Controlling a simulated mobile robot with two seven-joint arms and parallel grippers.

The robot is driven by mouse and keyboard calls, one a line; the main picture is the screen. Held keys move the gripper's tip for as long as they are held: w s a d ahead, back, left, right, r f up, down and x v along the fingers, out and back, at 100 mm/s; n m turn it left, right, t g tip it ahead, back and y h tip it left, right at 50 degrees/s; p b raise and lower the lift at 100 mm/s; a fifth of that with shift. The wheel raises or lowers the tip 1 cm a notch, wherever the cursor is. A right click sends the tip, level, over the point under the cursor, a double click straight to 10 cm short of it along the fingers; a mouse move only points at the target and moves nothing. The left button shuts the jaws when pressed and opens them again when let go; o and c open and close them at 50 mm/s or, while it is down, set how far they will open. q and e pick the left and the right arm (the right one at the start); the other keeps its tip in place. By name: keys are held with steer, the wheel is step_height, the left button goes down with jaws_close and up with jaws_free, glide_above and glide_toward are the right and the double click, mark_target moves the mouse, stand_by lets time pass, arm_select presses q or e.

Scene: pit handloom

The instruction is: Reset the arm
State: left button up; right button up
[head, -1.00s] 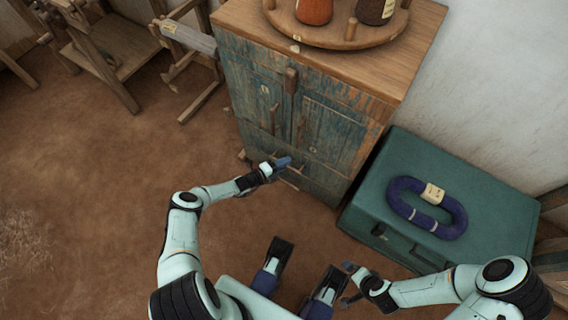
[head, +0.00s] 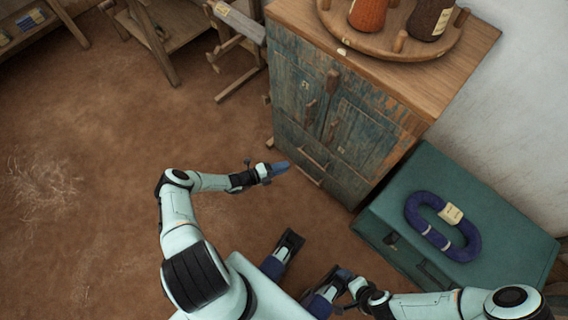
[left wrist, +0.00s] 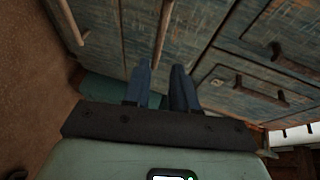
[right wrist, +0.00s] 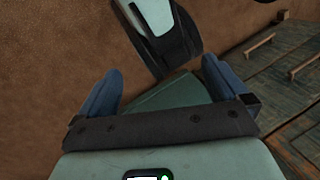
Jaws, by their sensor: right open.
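My left gripper (head: 280,168) is in front of the low drawers of the worn blue-green cabinet (head: 338,130). In the left wrist view its blue fingers (left wrist: 160,82) are close together with a narrow gap, and nothing shows held between them. Whether they count as open or shut is unclear. My right gripper (head: 335,285) is low in the head view, beside my own body and left of the green case. In the right wrist view its blue fingers (right wrist: 160,85) are spread wide and empty, with a pale and black part of my own body beyond them.
A green case (head: 400,200) stands right of the cabinet, with a blue yarn loop (head: 465,249) on top. A round wooden tray (head: 385,44) with bottles sits on the cabinet. Wooden frames (head: 160,45) stand at the back left.

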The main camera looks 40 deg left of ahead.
stand_by(0.3)
arm_select(q)
steer(key=s+d+r+m+g+h+p, duration=0.1)
steer(key=s+d+r+m+g+p, duration=0.2)
steer(key=d+m, duration=0.35)
steer(key=s+d+r+m+g+h+p, duration=0.1)
steer(key=s+d+m+g+h, duration=0.1)
steer(key=s+d+m+g, duration=0.45)
steer(key=d+r+m+g+h+p, duration=0.1)
steer(key=d+r+m+g+p, duration=0.15)
steer(key=d+m, duration=0.4)
steer(key=s+d+r+m+g+y+p, duration=0.3)
steer(key=s+r+m+g+y+p, duration=0.15)
steer(key=s+m, duration=0.6)
steer(key=s+a+r+m+y+p, duration=0.1)
steer(key=r+m+p, duration=0.1)
steer(key=r+m, duration=0.4)
steer(key=s+a+r+m+t+y+p, duration=0.1)
steer(key=s+a+r+m+y+p, duration=0.1)
steer(key=r+m, duration=0.4)
steer(key=m, duration=0.3)
steer(key=shift+s+r, duration=0.2)
steer(key=shift+s, duration=0.1)
arm_select(e)
step_height(320, 180, up, 15)
steer(key=s+a+g, duration=0.1)
steer(key=s, duration=0.1)
steer(key=shift+s+a+g, duration=0.15)
steer(key=shift+s+g, duration=0.2)
steer(key=shift+g, duration=0.05)
